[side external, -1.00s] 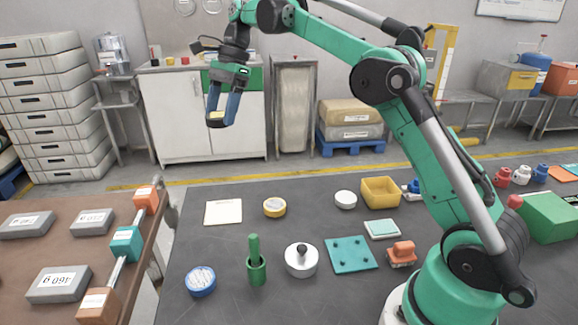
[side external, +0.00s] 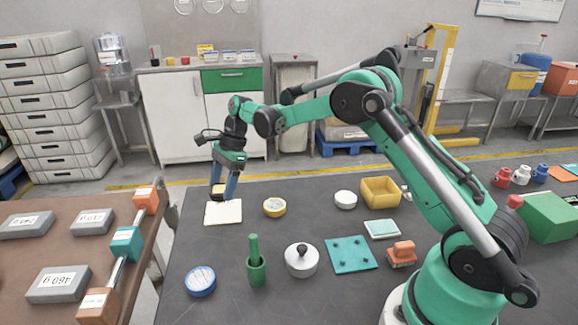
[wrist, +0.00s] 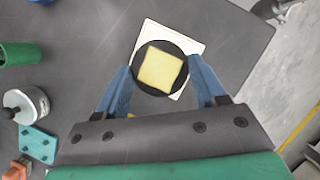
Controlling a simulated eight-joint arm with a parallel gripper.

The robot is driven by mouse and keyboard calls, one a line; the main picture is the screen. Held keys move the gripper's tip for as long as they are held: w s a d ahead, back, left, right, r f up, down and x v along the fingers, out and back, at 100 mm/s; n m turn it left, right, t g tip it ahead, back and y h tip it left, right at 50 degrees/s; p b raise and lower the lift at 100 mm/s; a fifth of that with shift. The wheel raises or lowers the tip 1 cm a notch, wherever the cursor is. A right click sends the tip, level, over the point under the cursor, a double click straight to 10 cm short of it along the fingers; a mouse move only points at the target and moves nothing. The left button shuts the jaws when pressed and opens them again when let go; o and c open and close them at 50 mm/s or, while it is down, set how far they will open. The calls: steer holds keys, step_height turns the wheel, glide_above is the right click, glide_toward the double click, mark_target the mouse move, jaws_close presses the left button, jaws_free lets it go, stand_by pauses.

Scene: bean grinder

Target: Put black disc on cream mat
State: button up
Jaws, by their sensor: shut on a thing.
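The black disc (wrist: 155,92) is round and dark with a yellow square on its upper face. My gripper (side external: 219,195) is shut on it, with one blue finger at each side, as the wrist view also shows (wrist: 160,75). The cream mat (side external: 223,213) is a pale square at the back left of the dark table. In the wrist view, the disc overlaps and hides much of the mat (wrist: 150,33). In the side view, the disc is at the mat's back edge. I cannot tell whether they touch.
The table's left edge is close to the mat.

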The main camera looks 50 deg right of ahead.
mark_target(226, 210)
steer(key=shift+f, duration=2)
steer(key=shift+f, duration=0.1)
steer(key=o, duration=1.3)
